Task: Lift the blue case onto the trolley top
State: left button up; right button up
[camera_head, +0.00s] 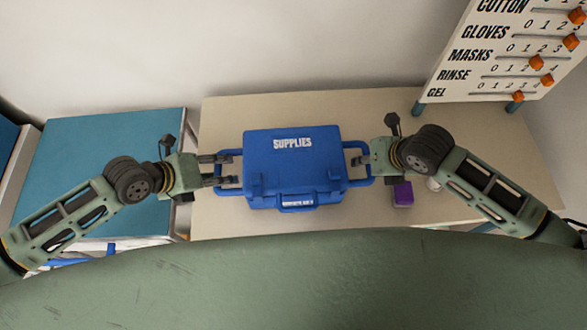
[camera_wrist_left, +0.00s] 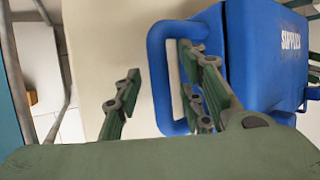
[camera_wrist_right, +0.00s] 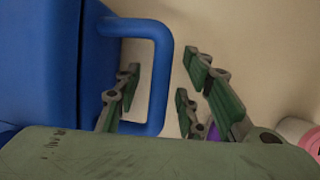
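The blue case (camera_head: 293,165), marked SUPPLIES, lies closed on the beige table (camera_head: 235,115), with a loop handle at each side. My left gripper (camera_head: 222,170) is open at the left handle (camera_wrist_left: 158,75); in the left wrist view, its fingers stand on both sides of the handle bar with gaps. My right gripper (camera_head: 364,163) is open at the right handle (camera_wrist_right: 161,75); in the right wrist view, its fingers also stand either side of the bar, apart from it. A teal top (camera_head: 105,145), seemingly the trolley's, lies left of the table and looks empty.
A purple box (camera_head: 403,194) and a small white item (camera_head: 433,184) stand by my right gripper. A white board with orange sliders (camera_head: 500,55) stands at the table's back right. A wall (camera_head: 220,45) runs behind. The table is clear behind the case.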

pick_arm(q)
grip_shut()
pick_arm(e)
grip_shut()
jog(key=shift+r, duration=0.1)
dwell(0.3)
